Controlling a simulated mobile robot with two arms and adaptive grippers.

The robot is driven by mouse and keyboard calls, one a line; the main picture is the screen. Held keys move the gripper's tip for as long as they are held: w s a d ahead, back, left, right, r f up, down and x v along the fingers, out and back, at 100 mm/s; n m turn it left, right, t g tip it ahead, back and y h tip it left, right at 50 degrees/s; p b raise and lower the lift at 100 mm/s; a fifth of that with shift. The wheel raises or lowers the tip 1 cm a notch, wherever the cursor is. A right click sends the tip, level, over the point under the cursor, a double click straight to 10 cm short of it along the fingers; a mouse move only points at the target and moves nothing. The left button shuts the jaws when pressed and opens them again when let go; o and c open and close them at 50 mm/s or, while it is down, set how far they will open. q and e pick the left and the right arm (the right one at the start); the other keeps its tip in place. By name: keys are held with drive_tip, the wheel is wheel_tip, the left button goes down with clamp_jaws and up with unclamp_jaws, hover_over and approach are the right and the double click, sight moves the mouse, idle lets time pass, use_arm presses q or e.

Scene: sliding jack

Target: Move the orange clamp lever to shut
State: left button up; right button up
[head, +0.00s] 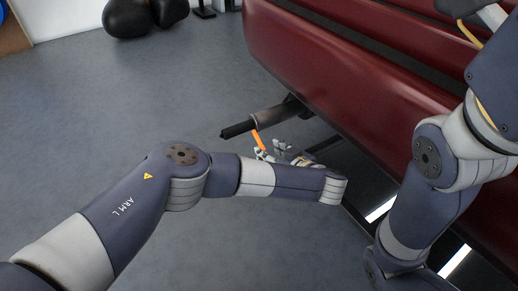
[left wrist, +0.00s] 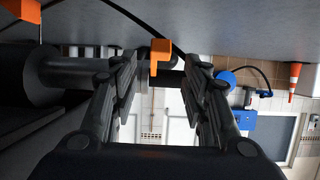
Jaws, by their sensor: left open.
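The orange clamp lever (head: 259,140) stands out from a dark cylindrical jack tube (head: 272,116), with a black end piece (head: 237,129) pointing left. In the left wrist view the orange lever (left wrist: 160,52) shows as a small bent tab between the fingertips, in front of a dark horizontal tube (left wrist: 82,72). My left gripper (head: 273,154) is open at the lower end of the lever; its fingers (left wrist: 160,66) stand either side of it in the left wrist view. I cannot tell whether they touch it. My right gripper is not visible; only right arm links show.
A dark red, ridged body (head: 340,70) stands above and right of the jack. Another orange piece (left wrist: 22,9) is at the wrist view's top left, and an orange cone (left wrist: 294,78) stands far right. The grey floor (head: 130,110) is open on the left.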

sight(260, 146)
use_arm(q)
drive_tip(key=shift+b+x, duration=1.6)
drive_tip(key=shift+x, duration=1.75)
clamp_jaws()
